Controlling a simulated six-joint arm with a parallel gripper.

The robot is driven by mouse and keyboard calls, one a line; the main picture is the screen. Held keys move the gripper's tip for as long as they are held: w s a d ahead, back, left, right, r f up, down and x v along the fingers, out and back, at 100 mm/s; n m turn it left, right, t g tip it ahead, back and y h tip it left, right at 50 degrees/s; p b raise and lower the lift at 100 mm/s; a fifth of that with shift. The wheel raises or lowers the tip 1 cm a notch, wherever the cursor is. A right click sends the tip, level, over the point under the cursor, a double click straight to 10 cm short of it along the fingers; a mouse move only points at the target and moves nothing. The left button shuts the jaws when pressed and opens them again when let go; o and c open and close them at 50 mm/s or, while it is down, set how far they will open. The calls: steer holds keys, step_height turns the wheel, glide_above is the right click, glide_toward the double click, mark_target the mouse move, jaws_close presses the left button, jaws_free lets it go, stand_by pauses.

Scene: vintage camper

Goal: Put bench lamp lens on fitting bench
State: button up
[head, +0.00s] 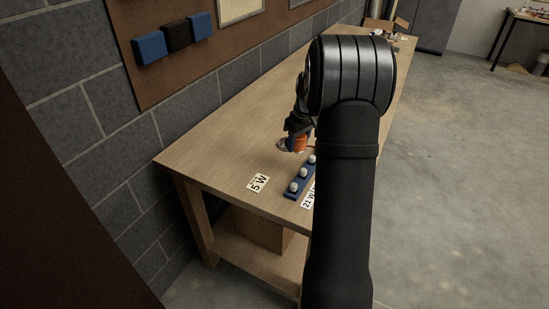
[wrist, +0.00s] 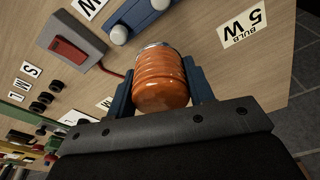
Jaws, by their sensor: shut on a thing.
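An orange ribbed lens (wrist: 162,82) is between the two blue fingers of my gripper (wrist: 160,88), which is shut on it. A grey metallic rim shows at the lens's far end; I cannot tell whether it belongs to the lens or to a part under it. In the head view the lens (head: 300,143) is low over the wooden bench (head: 225,150), and my gripper (head: 298,132) is partly hidden by my arm. A pale round piece (head: 285,146) shows beside the lens. Whether the lens touches anything below is unclear.
A blue strip (head: 291,195) with white bulbs stands near the bench's front, by a "5 W" card (head: 258,183). The wrist view shows a grey box with a red switch (wrist: 72,48) and several small dark parts (wrist: 42,100). The bench's left part is clear.

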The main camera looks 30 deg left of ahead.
glide_above(273, 162)
steer(key=f, duration=0.5)
steer(key=shift+d+f, duration=0.1)
steer(key=shift+d, duration=0.2)
steer(key=shift+f, duration=2)
steer(key=shift+f, duration=0.1)
steer(key=o, duration=0.9)
steer(key=shift+o, duration=0.3)
step_height(273, 162, up, 12)
steer(key=d, duration=0.1)
steer(key=shift+s+d, duration=0.3)
steer(key=shift+s, duration=0.05)
